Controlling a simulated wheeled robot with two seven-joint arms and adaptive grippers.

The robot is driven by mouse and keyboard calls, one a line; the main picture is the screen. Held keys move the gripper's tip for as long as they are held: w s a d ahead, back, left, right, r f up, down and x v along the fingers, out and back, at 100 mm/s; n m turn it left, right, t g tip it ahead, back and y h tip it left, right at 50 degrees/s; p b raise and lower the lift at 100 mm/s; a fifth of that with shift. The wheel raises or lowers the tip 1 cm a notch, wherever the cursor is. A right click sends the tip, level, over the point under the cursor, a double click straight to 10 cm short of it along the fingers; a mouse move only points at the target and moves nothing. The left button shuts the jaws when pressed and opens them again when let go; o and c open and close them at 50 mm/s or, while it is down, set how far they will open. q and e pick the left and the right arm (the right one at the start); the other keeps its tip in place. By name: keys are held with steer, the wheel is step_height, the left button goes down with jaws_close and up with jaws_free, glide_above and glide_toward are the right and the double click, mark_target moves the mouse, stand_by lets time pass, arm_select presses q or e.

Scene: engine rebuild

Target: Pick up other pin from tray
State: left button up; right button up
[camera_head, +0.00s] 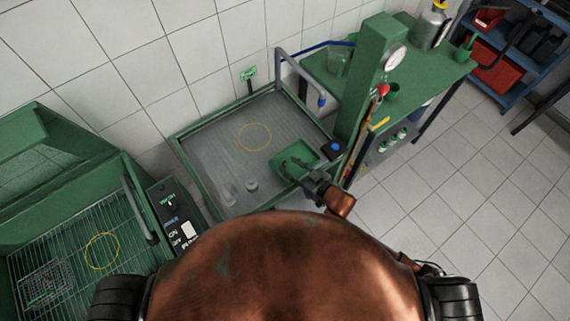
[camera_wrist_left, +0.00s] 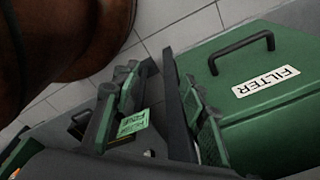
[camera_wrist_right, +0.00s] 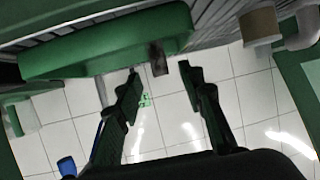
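A small green tray (camera_head: 277,166) lies in the right part of the grey wash basin in the head view. It also shows as a green slab across the top of the right wrist view (camera_wrist_right: 70,56). A short grey-brown cylinder, likely a pin (camera_wrist_right: 158,58), shows at the tray's edge between my right fingertips. My right gripper (camera_head: 292,167) is over the tray; in its wrist view (camera_wrist_right: 160,70) the fingers are apart, not visibly touching the cylinder. My left gripper (camera_wrist_left: 157,64) is open and empty beside a green box labelled FILTER (camera_wrist_left: 235,115).
The basin (camera_head: 215,145) holds two pale cylindrical parts (camera_head: 252,185) near its front. A green press column (camera_head: 365,80) and a bent pipe (camera_head: 300,70) stand beside and behind the tray. A green washer with a wire basket (camera_head: 75,235) is at left.

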steer(key=shift+x, duration=0.9)
steer(key=shift+c, duration=0.3)
jaws_close()
